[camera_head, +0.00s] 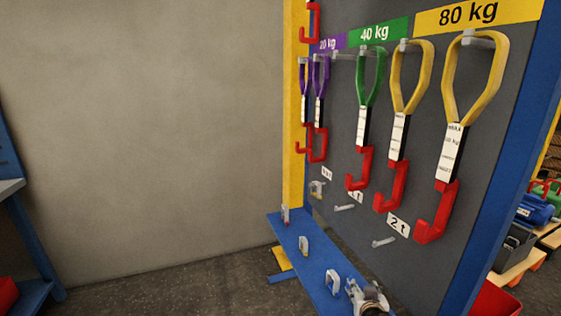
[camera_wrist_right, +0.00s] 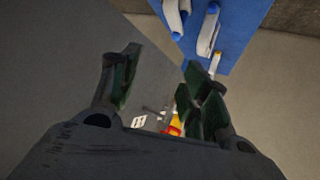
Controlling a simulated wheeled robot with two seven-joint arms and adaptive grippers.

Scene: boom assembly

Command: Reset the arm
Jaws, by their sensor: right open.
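My right gripper (camera_wrist_right: 160,88) fills the lower part of the right wrist view. Its two dark fingers with greenish pads stand apart, and nothing shows held between them. The grey board surface and part of a red hook (camera_wrist_right: 174,128) show beyond and between the fingers. In the head view I cannot make out the right gripper clearly; a metallic shape (camera_head: 368,298) at the bottom edge is cut off and hard to identify. My left gripper is in neither view.
A grey board (camera_head: 340,130) carries purple, green and yellow slings with red hooks (camera_head: 435,215). A blue shelf (camera_head: 318,268) below bears several shackles; it also shows in the wrist view (camera_wrist_right: 240,25). A blue rack (camera_head: 35,245) stands at left. Open floor (camera_head: 160,290) lies between.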

